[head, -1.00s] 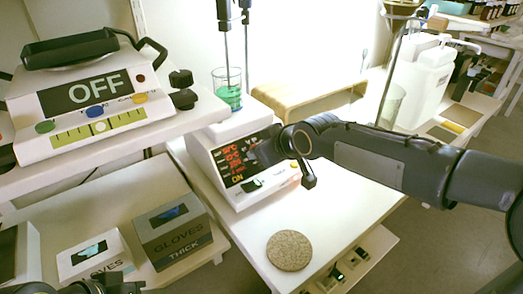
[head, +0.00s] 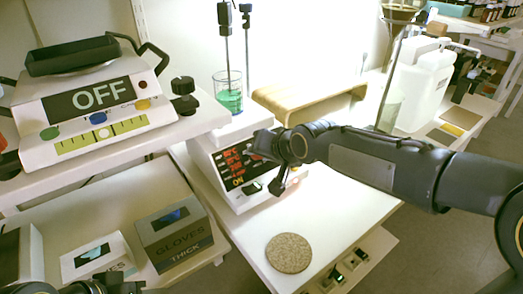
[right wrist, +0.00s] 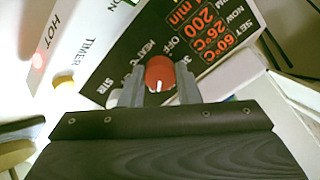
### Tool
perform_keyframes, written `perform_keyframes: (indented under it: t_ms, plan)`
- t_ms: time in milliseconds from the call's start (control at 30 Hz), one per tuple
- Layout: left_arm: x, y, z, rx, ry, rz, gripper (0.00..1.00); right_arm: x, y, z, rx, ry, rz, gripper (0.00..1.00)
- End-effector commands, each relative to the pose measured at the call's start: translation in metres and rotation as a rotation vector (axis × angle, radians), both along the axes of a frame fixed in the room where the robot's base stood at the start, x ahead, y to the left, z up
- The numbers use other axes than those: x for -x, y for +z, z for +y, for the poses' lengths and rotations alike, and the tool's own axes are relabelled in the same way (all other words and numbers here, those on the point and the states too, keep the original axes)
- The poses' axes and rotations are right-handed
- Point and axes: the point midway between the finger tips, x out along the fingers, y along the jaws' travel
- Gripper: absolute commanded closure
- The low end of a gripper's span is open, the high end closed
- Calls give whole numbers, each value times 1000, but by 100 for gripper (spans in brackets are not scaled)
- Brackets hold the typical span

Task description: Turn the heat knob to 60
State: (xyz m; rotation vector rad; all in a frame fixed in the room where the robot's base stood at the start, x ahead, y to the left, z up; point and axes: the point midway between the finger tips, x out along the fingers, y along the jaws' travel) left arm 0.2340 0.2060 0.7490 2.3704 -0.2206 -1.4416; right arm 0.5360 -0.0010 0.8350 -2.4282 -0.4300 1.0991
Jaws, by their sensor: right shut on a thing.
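The heat knob (right wrist: 160,73) is red with a white pointer mark, on the front panel of the white hotplate stirrer. My right gripper (right wrist: 160,88) is shut on it, a grey finger on each side. The panel display (right wrist: 205,25) in the right wrist view reads SET 60°C and NOW 26°C in red, with 200 and a min line. In the head view my right gripper (head: 268,148) reaches the stirrer (head: 222,160) from the right and hides the knob. My left gripper (head: 95,288) is cut off at the bottom left edge; its fingers are unclear.
A glass beaker of green liquid (head: 229,98) stands on the stirrer, with rods above it. A round cork mat (head: 289,253) lies on the bench in front. A device marked OFF (head: 90,110) and glove boxes (head: 172,235) are at left. A red light (right wrist: 38,60) glows near HOT.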

Motion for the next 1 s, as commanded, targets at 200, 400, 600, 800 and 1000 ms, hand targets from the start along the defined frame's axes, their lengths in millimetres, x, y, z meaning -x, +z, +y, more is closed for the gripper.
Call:
perform_keyframes:
  t_ms: [200, 400, 600, 800, 1000]
  plan:
    - [0, 4, 0, 0, 0, 0, 64, 1, -1, 0, -50, -54, 45, 93]
    - [0, 5, 0, 0, 0, 0, 64, 1, -2, 0, -73, -78, 62, 93]
    - [0, 5, 0, 0, 0, 0, 64, 1, -2, 0, -78, -82, 65, 93]
    - [0, 5, 0, 0, 0, 0, 64, 1, -2, 0, -77, -82, 64, 93]
    - [0, 5, 0, 0, 0, 0, 64, 1, -2, 0, -77, -81, 62, 49]
